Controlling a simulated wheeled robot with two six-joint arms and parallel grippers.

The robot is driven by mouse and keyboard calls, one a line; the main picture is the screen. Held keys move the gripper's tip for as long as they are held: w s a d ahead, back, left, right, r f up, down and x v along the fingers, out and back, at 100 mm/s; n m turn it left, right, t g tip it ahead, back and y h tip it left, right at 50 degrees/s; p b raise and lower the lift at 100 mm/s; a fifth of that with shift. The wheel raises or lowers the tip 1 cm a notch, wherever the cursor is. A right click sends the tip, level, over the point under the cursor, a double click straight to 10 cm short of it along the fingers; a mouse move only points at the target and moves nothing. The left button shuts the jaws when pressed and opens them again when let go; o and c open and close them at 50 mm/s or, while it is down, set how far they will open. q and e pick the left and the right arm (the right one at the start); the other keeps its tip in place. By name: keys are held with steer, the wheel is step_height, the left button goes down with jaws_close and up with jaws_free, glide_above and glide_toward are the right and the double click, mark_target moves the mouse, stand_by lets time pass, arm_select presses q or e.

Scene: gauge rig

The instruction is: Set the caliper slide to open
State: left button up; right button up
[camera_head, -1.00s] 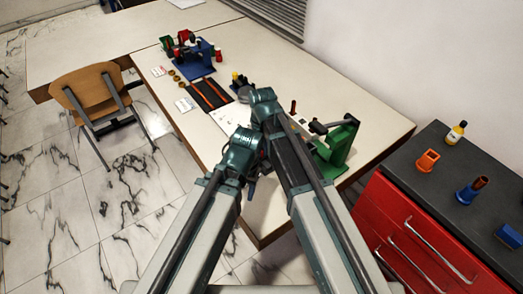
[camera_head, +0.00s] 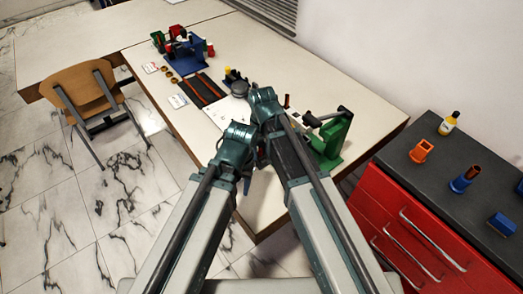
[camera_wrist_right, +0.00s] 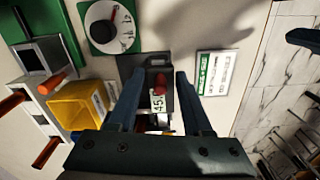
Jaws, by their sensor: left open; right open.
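In the right wrist view, a dark grey block (camera_wrist_right: 159,66) with a red knob (camera_wrist_right: 160,84) and a white label reading "45" lies between my right gripper's fingers. My right gripper (camera_wrist_right: 151,76) is open, with one blue finger on each side of the knob and nothing visibly clamped. I cannot tell whether this block is the caliper, and no part is clearly a caliper slide. In the head view my right gripper is hidden behind its arm. My left gripper (camera_head: 247,186) hangs low near the table's front edge, small and partly hidden by its arm.
In the right wrist view, a white dial (camera_wrist_right: 106,27) on a green plate, a yellow bin (camera_wrist_right: 77,104) and a label card (camera_wrist_right: 214,73) surround the block. In the head view, a green press (camera_head: 331,140) stands right of my arms; a red cabinet (camera_head: 400,220) is further right.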

arm_select(q)
steer(key=shift+r, duration=0.1)
arm_select(e)
steer(key=shift+r, duration=0.1)
arm_select(q)
step_height(320, 180, up, 14)
steer(key=p, duration=1.3)
steer(key=shift+f+p, duration=0.2)
steer(key=shift+p, duration=0.2)
arm_select(e)
step_height(320, 180, up, 14)
steer(key=shift+f, duration=0.2)
steer(key=s+d, duration=0.2)
steer(key=s, duration=0.4)
steer(key=s+d+m+h, duration=0.1)
steer(key=s+d, duration=0.1)
steer(key=s, duration=0.5)
steer(key=shift+s+d+m, duration=0.25)
steer(key=shift+m, duration=0.05)
